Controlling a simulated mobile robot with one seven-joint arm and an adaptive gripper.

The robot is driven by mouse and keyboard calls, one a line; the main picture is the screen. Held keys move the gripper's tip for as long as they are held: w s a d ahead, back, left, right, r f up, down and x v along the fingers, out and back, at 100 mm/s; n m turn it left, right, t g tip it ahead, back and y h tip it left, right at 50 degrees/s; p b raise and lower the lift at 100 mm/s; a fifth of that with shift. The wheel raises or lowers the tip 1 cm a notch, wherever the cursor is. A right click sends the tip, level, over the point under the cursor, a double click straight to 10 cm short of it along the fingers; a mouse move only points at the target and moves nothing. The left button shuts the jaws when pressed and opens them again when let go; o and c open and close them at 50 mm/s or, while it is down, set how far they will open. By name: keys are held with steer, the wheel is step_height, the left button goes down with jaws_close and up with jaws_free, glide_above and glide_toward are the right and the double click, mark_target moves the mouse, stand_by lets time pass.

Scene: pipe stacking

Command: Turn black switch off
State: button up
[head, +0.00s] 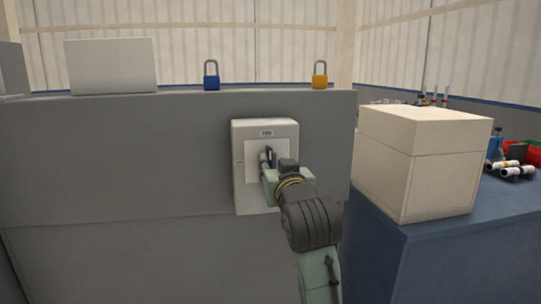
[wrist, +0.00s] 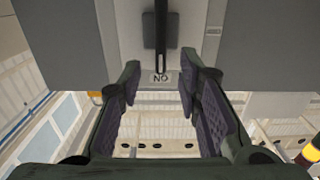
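A black switch (head: 267,153) is on the front of a light grey switch box (head: 250,135), which is mounted on a grey wall. In the wrist view the switch (wrist: 161,25) is a dark upright bar at the top centre. A small label reading "NO" in this upside-down view sits just below the bar's end. My gripper (wrist: 160,70) is open and empty, its two fingers spread to either side of the label. The switch's end lies roughly between the fingertips; contact is not visible. In the head view my gripper (head: 268,168) is right in front of the box and partly covers the switch.
A blue padlock (head: 211,80) and a yellow padlock (head: 320,80) stand on the wall's top ledge. A large cream box (head: 420,165) is on a blue table (head: 470,245) to the right. White pipes (head: 512,171) lie behind it.

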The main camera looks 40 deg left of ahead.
mark_target(270, 158)
steer(key=p+x, duration=0.1)
steer(key=x, duration=0.4)
steer(key=shift+a, duration=0.15)
steer(key=shift+c, duration=0.5)
jaws_close()
